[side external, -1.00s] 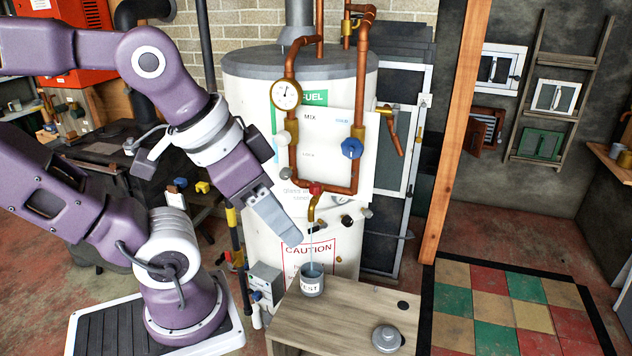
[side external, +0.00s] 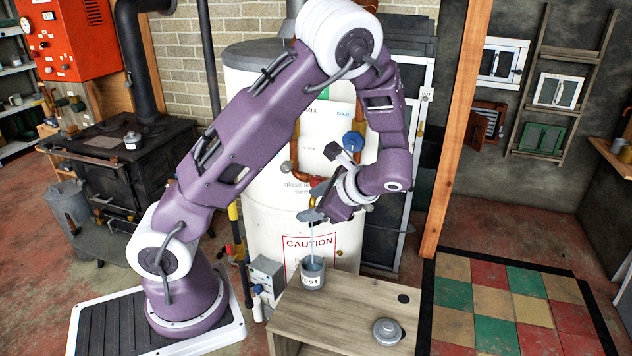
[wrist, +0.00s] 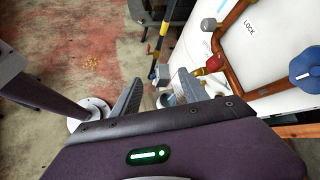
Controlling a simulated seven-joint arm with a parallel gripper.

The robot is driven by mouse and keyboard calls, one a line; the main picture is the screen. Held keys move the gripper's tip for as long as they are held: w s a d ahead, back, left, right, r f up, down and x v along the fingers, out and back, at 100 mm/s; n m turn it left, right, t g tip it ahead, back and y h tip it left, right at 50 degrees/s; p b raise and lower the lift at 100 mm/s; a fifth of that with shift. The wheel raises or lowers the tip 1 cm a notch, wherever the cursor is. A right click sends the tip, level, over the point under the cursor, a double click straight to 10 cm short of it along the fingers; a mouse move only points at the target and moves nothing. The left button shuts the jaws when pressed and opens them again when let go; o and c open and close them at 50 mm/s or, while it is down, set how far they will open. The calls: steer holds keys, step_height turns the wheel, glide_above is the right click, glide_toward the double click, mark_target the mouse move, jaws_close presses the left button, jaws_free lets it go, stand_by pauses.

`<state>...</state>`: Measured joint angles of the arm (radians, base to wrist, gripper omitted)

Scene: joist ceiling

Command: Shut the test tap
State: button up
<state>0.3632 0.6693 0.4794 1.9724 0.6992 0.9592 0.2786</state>
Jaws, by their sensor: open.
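The test tap's red handle (side external: 317,182) shows in part behind my arm in the side view, on the copper pipework of the white tank. In the wrist view the red handle (wrist: 212,64) is just beyond the right finger. A thin stream of water (side external: 312,243) falls into the grey cup labelled TEST (side external: 312,276). My gripper (side external: 312,215) is beside the brass spout in the side view; the exact gap is hard to tell. In the wrist view my gripper (wrist: 158,97) is open, with no handle between its fingers.
A blue valve handle (side external: 353,141) is on the pipe above, and shows in the wrist view (wrist: 306,68). The wooden bench (side external: 345,312) carries a grey lidded item (side external: 387,331). A black stove (side external: 125,170) stands at left. The tiled floor at right is clear.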

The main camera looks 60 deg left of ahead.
mark_target(316, 181)
steer(key=w+a+f+m+t+y, duration=0.1)
steer(key=w+a+m+y, duration=0.1)
steer(key=a+m, duration=0.1)
steer(key=w+a+f+m+t+y, duration=0.1)
steer(key=w+a+f+m+y, duration=0.1)
steer(key=a, duration=0.4)
steer(key=w+a+f+m+t+y, duration=0.1)
steer(key=w+a+m+y, duration=0.2)
steer(key=a+m+y, duration=0.1)
steer(key=shift+w+a+f, duration=0.15)
steer(key=shift+w+a, duration=0.15)
steer(key=shift+a, duration=0.3)
steer(key=shift+m+t, duration=0.3)
jaws_close()
